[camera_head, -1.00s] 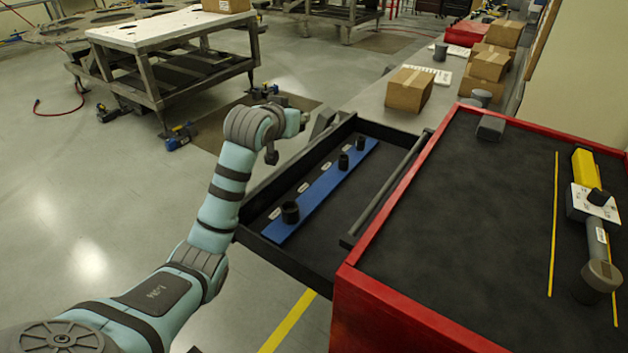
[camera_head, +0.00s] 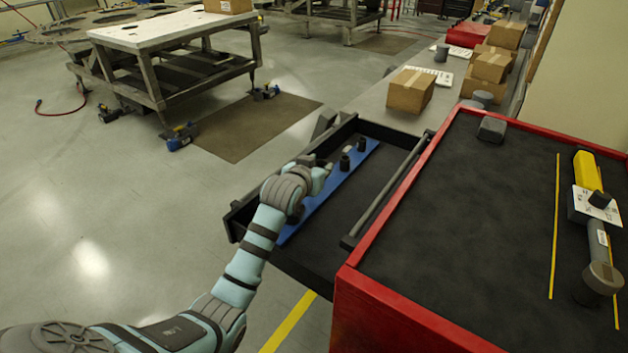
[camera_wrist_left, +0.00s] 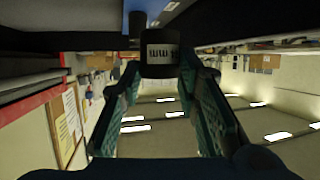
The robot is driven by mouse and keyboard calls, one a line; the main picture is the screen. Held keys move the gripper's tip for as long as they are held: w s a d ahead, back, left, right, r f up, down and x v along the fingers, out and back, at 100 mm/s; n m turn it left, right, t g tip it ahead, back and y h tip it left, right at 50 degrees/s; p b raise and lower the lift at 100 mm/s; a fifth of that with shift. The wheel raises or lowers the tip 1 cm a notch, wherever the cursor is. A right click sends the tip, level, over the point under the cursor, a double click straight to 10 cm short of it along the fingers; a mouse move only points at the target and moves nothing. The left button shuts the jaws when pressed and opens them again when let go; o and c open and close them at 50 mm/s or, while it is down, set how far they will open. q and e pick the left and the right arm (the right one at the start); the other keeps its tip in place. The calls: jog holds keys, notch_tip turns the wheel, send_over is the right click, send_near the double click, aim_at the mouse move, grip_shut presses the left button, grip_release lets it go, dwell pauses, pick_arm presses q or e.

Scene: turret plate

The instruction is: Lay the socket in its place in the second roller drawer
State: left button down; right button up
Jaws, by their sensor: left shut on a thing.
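The socket (camera_wrist_left: 160,58) is a dark cylinder with white marking, held between the fingertips of my left gripper (camera_wrist_left: 160,75) in the left wrist view. In the head view my left gripper (camera_head: 326,166) is over the open drawer (camera_head: 236,226), above the blue strip (camera_head: 312,205); the held socket cannot be made out there. Two dark sockets stand on the strip beyond the gripper, a nearer one (camera_head: 345,162) and a farther one (camera_head: 361,145). My wrist hides the near part of the strip. My right gripper is not in view.
The red cabinet (camera_head: 385,310) with a black top stands right of the drawer. A grey bar (camera_head: 388,190) runs along the drawer's right side. A yellow-handled tool (camera_head: 586,172) lies on the top. Cardboard boxes (camera_head: 410,90) stand on the bench behind. The floor at left is open.

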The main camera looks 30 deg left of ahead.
pick_arm(q)
notch_tip(320, 180, down, 5)
jog(key=shift+a+r, duration=0.1)
jog(key=shift+r, duration=0.1)
jog(key=shift+f+b, duration=0.15)
jog(key=shift+b, duration=0.15)
jog(key=c, duration=1.2)
grip_release()
